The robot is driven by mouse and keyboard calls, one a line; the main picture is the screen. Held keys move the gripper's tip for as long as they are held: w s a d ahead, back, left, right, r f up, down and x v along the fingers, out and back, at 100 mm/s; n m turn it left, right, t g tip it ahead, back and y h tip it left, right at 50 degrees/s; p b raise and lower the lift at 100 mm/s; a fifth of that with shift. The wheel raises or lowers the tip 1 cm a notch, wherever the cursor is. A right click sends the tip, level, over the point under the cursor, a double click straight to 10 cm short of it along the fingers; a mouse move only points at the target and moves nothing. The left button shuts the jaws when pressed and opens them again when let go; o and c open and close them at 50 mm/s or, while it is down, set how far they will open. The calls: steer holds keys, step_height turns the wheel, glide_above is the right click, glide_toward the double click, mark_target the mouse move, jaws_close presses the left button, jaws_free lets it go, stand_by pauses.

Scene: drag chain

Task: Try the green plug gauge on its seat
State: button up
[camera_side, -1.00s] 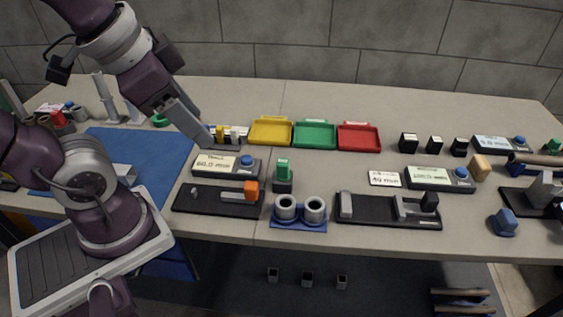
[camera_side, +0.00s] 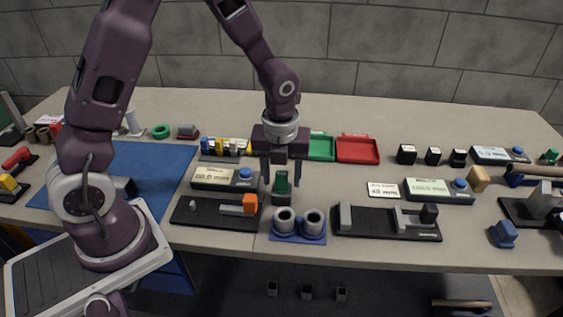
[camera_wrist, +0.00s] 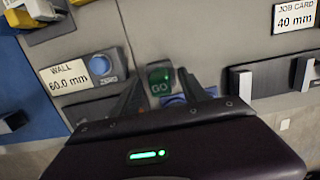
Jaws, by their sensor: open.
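The green plug gauge (camera_side: 281,182) stands upright in its dark holder (camera_side: 281,198) near the middle of the bench. Two grey ring seats (camera_side: 298,223) stand on a blue base (camera_side: 298,238) just in front of the gauge. In the wrist view the seats are mostly hidden behind my gripper.
A display reading 60.0 mm (camera_side: 213,174) and a black fixture with an orange block (camera_side: 236,206) lie left of the gauge. A black fixture (camera_side: 375,226) with grey jaws lies right. Green (camera_side: 321,146) and red (camera_side: 357,149) trays stand behind.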

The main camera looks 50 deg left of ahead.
steer(key=shift+f, duration=0.25)
jaws_close()
steer(key=shift+r, duration=3.05)
steer(key=s+d+r, duration=0.4)
steer(key=s+d, duration=0.1)
steer(key=d, duration=0.2)
steer(key=shift+r, duration=0.25)
